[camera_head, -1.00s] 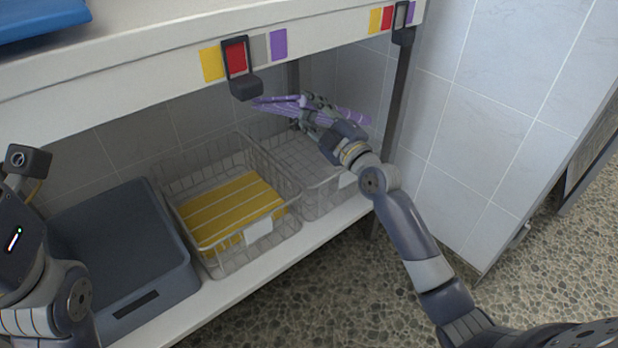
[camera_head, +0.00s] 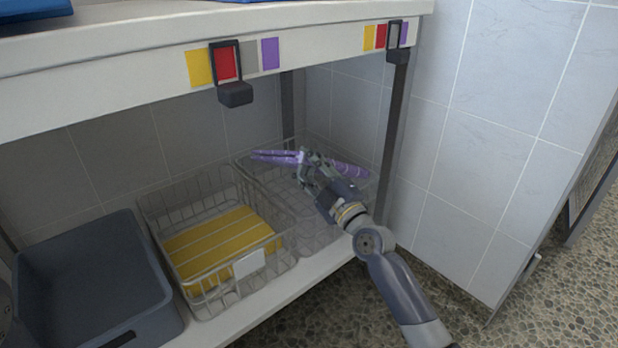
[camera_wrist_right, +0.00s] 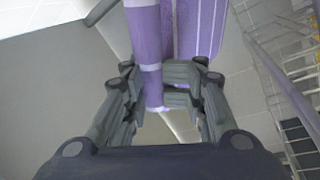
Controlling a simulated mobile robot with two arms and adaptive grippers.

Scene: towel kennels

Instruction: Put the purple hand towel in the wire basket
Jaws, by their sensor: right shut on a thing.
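The purple hand towel (camera_head: 349,169) with pale stripes is folded and hangs across my right gripper (camera_head: 308,166). The gripper is shut on it; in the right wrist view, the towel (camera_wrist_right: 199,28) runs between the fingers (camera_wrist_right: 165,92). The towel is over the right-hand wire basket (camera_head: 285,205) on the lower shelf, near its back. I see no towel in that basket's visible part; my arm hides some of it. I cannot tell whether the towel touches the basket. My left gripper is out of view.
A second wire basket (camera_head: 202,297) with a folded yellow striped towel (camera_head: 222,240) stands to the left. A dark grey bin (camera_head: 150,300) is further left. The upper shelf's edge (camera_head: 130,85) hangs over them. A dark post (camera_head: 393,140) and tiled wall stand close on the right.

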